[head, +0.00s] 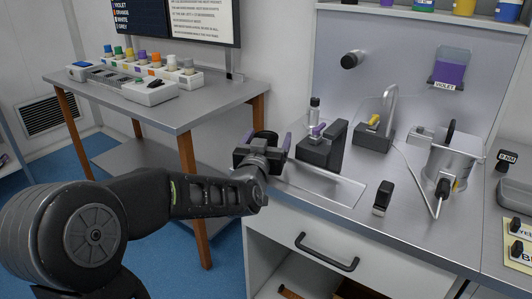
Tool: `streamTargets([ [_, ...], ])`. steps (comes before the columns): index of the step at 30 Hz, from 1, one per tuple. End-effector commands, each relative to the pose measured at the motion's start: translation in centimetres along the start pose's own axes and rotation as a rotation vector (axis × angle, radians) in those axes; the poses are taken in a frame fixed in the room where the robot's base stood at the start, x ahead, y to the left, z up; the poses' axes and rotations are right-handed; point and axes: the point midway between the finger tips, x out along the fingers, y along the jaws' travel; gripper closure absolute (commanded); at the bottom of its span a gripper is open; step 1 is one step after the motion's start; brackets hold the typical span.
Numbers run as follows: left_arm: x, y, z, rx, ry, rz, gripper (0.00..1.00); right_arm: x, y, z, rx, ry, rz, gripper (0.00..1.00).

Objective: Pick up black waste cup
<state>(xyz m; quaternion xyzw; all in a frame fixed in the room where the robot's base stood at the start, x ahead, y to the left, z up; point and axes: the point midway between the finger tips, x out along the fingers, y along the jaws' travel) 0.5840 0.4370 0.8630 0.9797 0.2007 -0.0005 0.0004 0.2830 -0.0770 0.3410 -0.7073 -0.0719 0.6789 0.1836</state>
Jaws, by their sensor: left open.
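My left gripper (263,141) reaches over the left end of the steel counter, with its two purple-tipped fingers spread apart. A dark rounded thing, which looks like the black waste cup (266,134), shows between and just beyond the fingers. My gripper hides most of it, and I cannot tell whether the fingers touch it. My right gripper is not in view.
A black stand (322,148) with a small bottle is right of my gripper, behind a sunken tray (325,185). A small black-topped item (383,197) and a steel vessel (449,165) stand farther right. A side table (185,103) holds several capped bottles.

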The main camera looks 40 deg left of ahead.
Motion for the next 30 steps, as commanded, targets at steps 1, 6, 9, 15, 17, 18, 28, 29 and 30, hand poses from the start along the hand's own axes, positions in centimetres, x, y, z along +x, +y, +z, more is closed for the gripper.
streamTargets([
  [1, 0.18, -0.03, -0.03, 0.0, 0.001, -0.001, 0.21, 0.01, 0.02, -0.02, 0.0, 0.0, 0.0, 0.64],
  [6, 0.17, -0.03, -0.06, 0.001, 0.001, -0.001, 0.21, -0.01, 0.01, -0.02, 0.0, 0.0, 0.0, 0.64],
  [9, 0.16, -0.03, -0.05, 0.001, 0.001, -0.001, 0.21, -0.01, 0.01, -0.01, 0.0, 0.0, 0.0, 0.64],
  [15, 0.15, -0.03, -0.04, 0.001, 0.001, -0.001, 0.21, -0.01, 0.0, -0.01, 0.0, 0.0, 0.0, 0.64],
  [17, 0.15, -0.03, -0.04, 0.001, 0.001, -0.001, 0.21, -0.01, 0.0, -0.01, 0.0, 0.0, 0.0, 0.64],
  [18, 0.15, -0.03, -0.04, 0.001, 0.001, -0.001, 0.21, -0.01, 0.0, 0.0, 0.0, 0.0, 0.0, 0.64],
  [28, 0.14, -0.03, -0.04, 0.001, 0.001, -0.001, 0.48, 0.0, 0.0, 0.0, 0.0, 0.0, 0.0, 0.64],
  [29, 0.14, -0.03, -0.04, 0.001, 0.001, -0.001, 0.5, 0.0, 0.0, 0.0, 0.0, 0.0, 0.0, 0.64],
  [30, 0.14, -0.03, -0.03, 0.001, 0.001, -0.001, 0.54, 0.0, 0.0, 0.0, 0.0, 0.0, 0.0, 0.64],
])
